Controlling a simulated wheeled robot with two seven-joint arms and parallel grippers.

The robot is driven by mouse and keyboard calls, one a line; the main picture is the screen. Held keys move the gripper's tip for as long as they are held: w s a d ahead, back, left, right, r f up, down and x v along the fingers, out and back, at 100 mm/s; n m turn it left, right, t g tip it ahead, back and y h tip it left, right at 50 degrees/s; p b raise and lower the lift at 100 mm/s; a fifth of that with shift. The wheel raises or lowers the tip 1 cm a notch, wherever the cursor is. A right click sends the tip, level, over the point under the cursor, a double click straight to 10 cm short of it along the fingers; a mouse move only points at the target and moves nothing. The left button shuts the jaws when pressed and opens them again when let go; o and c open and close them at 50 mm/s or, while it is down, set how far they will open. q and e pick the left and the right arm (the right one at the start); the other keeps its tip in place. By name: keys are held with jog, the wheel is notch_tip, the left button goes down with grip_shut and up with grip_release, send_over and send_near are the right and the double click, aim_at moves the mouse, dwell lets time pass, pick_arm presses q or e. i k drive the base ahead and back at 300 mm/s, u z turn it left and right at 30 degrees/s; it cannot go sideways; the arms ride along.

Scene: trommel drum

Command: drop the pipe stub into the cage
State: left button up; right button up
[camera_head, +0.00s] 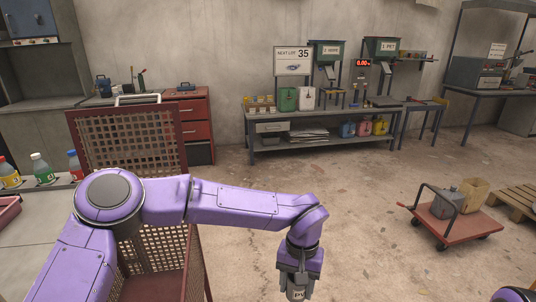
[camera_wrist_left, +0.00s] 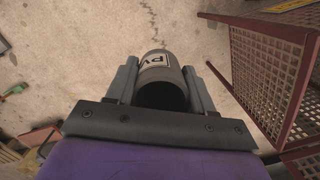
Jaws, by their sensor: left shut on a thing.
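My left gripper (camera_head: 297,280) points down over the open floor, to the right of the cage. It is shut on the pipe stub (camera_head: 296,293), a short grey tube with a pale "PV" label. In the left wrist view the pipe stub (camera_wrist_left: 162,72) sits between the two fingers (camera_wrist_left: 163,90), its dark hollow end facing the camera. The cage (camera_head: 125,140) is a red-brown perforated mesh cart with a pale handle, partly hidden behind my left arm. Its mesh side also shows at the right of the left wrist view (camera_wrist_left: 265,70), apart from the pipe stub. My right gripper is not seen.
A table with several bottles (camera_head: 42,168) stands at the left. A workbench (camera_head: 325,122) with jugs stands against the back wall. A red flat trolley (camera_head: 455,228) with containers stands at the right, near a wooden pallet (camera_head: 518,199). The middle floor is clear.

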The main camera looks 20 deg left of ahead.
aim_at(145, 283)
jog(key=u, duration=0.75)
jog(key=i, duration=0.9)
jog(key=u, duration=0.5)
